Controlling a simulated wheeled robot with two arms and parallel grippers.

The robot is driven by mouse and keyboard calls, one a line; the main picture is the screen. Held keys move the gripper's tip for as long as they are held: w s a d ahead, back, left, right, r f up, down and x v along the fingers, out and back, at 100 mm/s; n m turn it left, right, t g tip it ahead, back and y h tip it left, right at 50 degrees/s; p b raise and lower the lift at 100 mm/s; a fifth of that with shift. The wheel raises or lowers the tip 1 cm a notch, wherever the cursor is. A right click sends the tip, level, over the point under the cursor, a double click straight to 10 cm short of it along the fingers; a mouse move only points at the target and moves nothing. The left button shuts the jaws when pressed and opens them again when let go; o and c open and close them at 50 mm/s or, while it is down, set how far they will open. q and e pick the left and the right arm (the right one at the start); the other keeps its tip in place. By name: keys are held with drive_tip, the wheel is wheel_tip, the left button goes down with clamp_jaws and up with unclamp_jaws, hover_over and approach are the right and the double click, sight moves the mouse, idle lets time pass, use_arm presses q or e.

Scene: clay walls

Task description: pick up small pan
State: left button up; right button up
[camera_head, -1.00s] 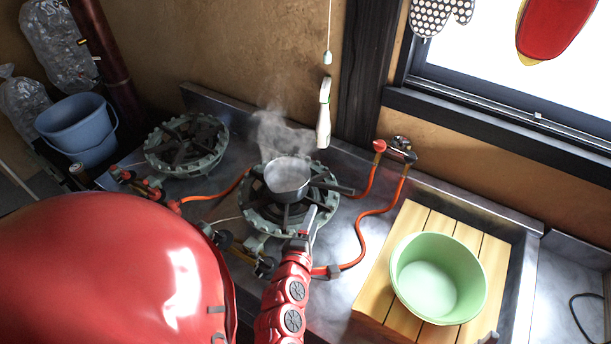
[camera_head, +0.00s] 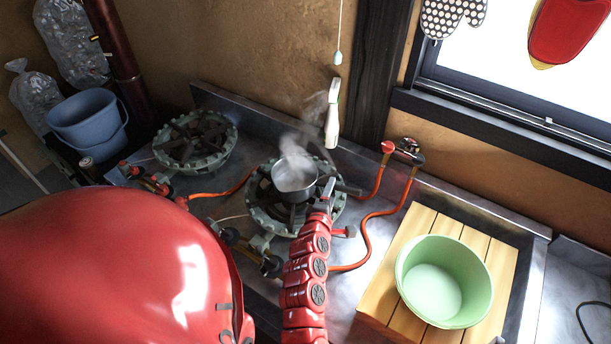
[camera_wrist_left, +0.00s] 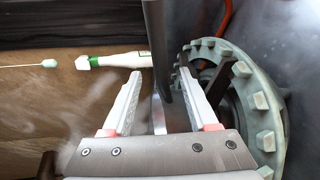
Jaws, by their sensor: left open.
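The small pan (camera_head: 294,187) is a grey metal pot on the middle gas burner, with steam rising from it. Its dark handle (camera_head: 347,189) points right, past my left gripper. My left gripper (camera_head: 328,188) is at the pan's right side, by the handle. In the left wrist view my left gripper (camera_wrist_left: 162,88) is open, its two pale fingers apart. The dark handle (camera_wrist_left: 158,40) runs between them in the picture; I cannot tell whether either finger touches it. My right gripper is not in view.
The middle burner (camera_head: 262,205) has a toothed green-grey ring, also close by in the left wrist view (camera_wrist_left: 262,102). Orange hoses (camera_head: 366,225) run right of it. A second burner (camera_head: 195,140) is empty. A green basin (camera_head: 447,305) stands on a wooden slatted board (camera_head: 419,221). A white-green lighter (camera_head: 332,115) hangs behind.

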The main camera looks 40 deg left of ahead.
use_arm(q)
drive_tip(key=shift+p+x, duration=0.6)
drive_tip(key=shift+x, duration=1.15)
drive_tip(key=shift+d, duration=0.15)
clamp_jaws()
